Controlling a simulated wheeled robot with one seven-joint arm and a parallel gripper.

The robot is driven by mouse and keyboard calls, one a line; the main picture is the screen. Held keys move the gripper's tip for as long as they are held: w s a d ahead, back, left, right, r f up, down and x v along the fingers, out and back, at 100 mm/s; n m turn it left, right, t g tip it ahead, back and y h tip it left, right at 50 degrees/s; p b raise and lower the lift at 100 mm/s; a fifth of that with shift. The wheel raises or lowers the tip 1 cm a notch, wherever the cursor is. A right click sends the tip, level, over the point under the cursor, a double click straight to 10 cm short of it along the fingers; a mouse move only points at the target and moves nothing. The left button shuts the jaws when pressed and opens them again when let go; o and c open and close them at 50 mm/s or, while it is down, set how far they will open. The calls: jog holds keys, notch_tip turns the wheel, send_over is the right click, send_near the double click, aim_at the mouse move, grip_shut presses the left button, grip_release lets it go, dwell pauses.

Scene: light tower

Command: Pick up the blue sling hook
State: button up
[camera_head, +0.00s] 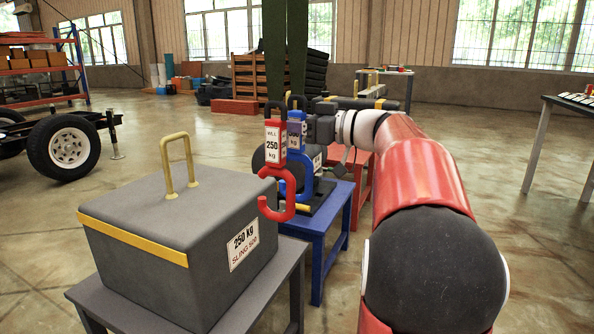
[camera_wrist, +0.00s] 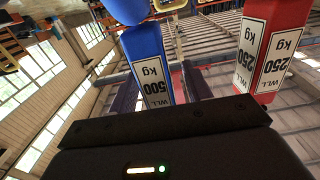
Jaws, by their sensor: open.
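The blue sling hook (camera_head: 294,140) hangs behind the red 250 kg hook (camera_head: 276,150) in the head view, which partly covers it. Its curved lower end shows near the blue stand. In the wrist view, the blue block (camera_wrist: 148,62), labelled 500 kg, lies ahead of my gripper (camera_wrist: 160,84), with a dark finger on either side. My gripper is open; in the head view it reaches the blue hook's block from the right. I cannot tell whether a finger touches the block.
The red hook's block also shows close at the right in the wrist view (camera_wrist: 272,50). A grey 250 kg weight (camera_head: 150,235) with a yellow handle stands on a grey table at front left. A blue table (camera_head: 318,222) stands below the hooks, with a red table (camera_head: 362,178) behind it.

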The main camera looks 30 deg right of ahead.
jog(key=shift+a, duration=0.1)
grip_shut()
jog(key=shift+r, duration=0.1)
dwell(0.3)
